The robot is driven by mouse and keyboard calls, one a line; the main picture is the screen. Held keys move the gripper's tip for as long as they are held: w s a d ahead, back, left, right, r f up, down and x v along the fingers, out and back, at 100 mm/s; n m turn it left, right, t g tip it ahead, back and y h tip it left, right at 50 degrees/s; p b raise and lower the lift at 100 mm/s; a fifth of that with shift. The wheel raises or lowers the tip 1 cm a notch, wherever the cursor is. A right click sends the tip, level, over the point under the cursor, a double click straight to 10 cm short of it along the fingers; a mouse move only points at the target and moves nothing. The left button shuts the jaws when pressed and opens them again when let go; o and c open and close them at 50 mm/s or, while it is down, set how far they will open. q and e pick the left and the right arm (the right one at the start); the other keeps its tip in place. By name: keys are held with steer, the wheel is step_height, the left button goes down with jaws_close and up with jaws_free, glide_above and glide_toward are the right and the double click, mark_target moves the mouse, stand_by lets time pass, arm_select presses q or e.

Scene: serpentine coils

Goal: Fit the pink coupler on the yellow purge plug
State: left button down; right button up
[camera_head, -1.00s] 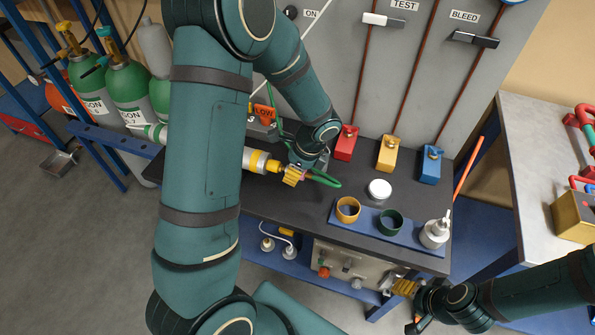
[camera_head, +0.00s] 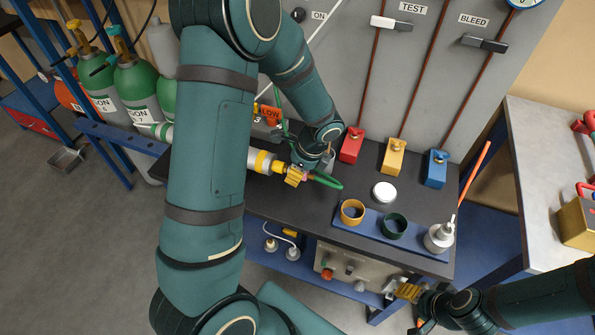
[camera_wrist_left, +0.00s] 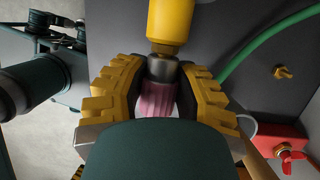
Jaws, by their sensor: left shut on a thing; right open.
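My left gripper (camera_wrist_left: 160,88) is shut on the pink coupler (camera_wrist_left: 157,99), which has a grey metal collar facing the yellow purge plug (camera_wrist_left: 170,20). The coupler is in line with the plug, and its collar is right at the plug's end. I cannot tell how far the two are engaged. In the head view the yellow plug (camera_head: 278,166) sticks out from a white cylinder above the dark bench, with my left gripper (camera_head: 296,175) at its right end. The coupler is mostly hidden there. My right gripper (camera_head: 408,292) is open and empty in front of the bench's lower shelf.
A green hose (camera_head: 326,181) curves beside my left gripper. Red (camera_head: 351,146), yellow (camera_head: 392,157) and blue (camera_head: 435,170) valve blocks stand along the panel.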

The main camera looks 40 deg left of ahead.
arm_select(q)
steer(key=c, duration=0.6)
jaws_free()
steer(key=shift+a, duration=0.15)
steer(key=shift+c, duration=0.2)
steer(key=v, duration=1.2)
